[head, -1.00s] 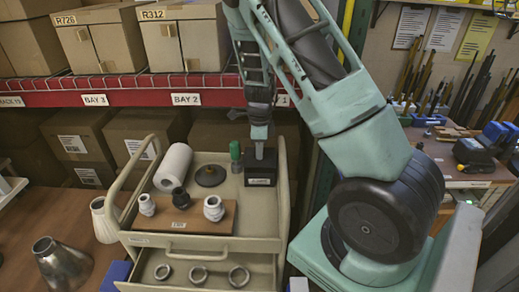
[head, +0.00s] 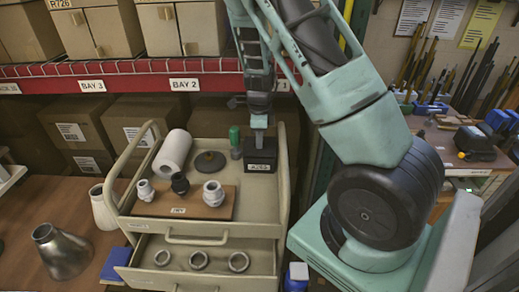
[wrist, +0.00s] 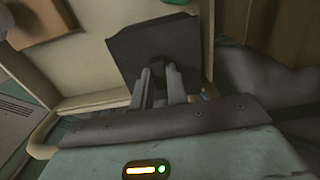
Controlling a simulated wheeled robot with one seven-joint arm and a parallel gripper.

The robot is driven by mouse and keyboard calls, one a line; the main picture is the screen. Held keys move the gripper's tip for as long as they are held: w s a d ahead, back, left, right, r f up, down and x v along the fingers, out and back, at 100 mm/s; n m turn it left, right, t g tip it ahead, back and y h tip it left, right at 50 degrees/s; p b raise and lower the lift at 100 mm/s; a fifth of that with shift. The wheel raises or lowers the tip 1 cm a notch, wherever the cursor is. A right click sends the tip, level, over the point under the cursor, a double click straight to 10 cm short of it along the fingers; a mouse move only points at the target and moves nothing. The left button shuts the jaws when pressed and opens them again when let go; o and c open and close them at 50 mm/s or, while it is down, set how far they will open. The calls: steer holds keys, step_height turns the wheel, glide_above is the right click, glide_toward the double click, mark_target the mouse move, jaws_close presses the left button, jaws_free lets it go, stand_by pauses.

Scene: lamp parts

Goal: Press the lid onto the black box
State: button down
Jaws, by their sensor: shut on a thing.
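The black box (head: 260,157) stands upright at the back right of the beige cart's top, with a pale label on its front. My gripper (head: 259,128) points down onto it from above. In the wrist view my gripper (wrist: 160,74) is shut on a small dark knob in the middle of the lid (wrist: 143,46), a flat black square. The lid lies on or very close above the box; I cannot tell whether any gap is left between them, as the seam is too small to see.
The cart (head: 283,195) also carries a white roll (head: 172,152), a dark disc (head: 210,162), a green-capped item (head: 234,138) close left of the box, and a wooden board (head: 180,212) with fittings. Its open drawer holds rings. A red shelf beam (head: 130,85) runs behind.

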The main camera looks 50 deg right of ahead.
steer(key=shift+f, duration=0.5)
stand_by(0.9)
steer(key=c, duration=1.3)
jaws_free()
steer(key=shift+r, duration=0.15)
step_height(320, 180, up, 17)
steer(key=b, duration=0.2)
steer(key=shift+r, duration=0.1)
